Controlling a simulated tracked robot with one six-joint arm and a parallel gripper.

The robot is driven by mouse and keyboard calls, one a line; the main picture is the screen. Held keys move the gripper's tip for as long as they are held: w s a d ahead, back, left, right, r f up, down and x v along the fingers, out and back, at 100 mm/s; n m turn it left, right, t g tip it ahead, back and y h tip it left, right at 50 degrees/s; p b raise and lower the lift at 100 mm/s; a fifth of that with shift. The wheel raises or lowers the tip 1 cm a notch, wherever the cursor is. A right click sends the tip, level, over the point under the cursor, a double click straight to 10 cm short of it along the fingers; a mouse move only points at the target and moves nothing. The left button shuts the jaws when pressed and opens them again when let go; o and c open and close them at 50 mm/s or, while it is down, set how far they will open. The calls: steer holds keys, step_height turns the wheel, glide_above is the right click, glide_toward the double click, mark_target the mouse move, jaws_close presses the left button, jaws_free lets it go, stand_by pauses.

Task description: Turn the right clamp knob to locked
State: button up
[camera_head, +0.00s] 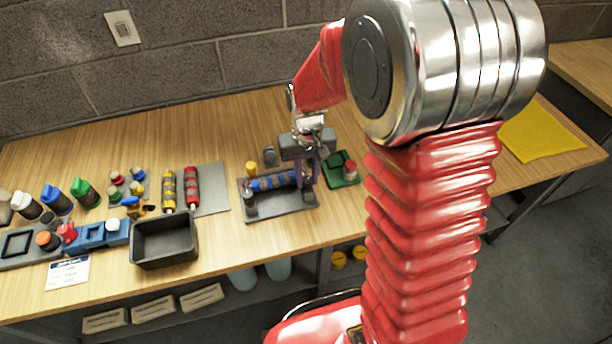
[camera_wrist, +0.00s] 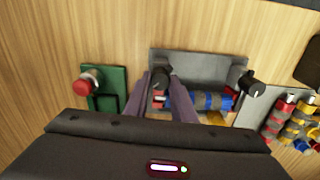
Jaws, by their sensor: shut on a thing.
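A grey fixture plate (camera_head: 280,207) lies on the bench with a blue banded roller (camera_head: 266,184) lying across it. A dark clamp knob (camera_head: 250,203) stands at its left end in the head view. The right clamp knob (camera_head: 308,195) stands at the other end, partly hidden by my gripper (camera_head: 309,170). The wrist view shows the scene turned around: the right knob (camera_wrist: 161,75) is between the fingertips of my gripper (camera_wrist: 162,84), which is shut on it. The left knob (camera_wrist: 252,86) shows there with a pale mark. The gripped knob's setting cannot be read.
A green plate (camera_head: 335,179) with a red-topped knob (camera_head: 350,169) stands close on the right. Red and yellow rollers (camera_head: 192,188) lie on a grey mat to the left. A black bin (camera_head: 165,242) stands front left.

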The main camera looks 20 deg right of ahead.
mark_target(307, 179)
steer(key=n, duration=0.4)
steer(key=shift+w+n, duration=0.1)
steer(key=shift+n, duration=0.2)
steer(key=n, duration=0.5)
steer(key=shift+a, duration=0.1)
steer(key=o, duration=1.1)
steer(key=shift+c, duration=0.2)
steer(key=shift+r, duration=0.1)
step_height(307, 179, up, 14)
steer(key=shift+f, duration=0.2)
stand_by(0.3)
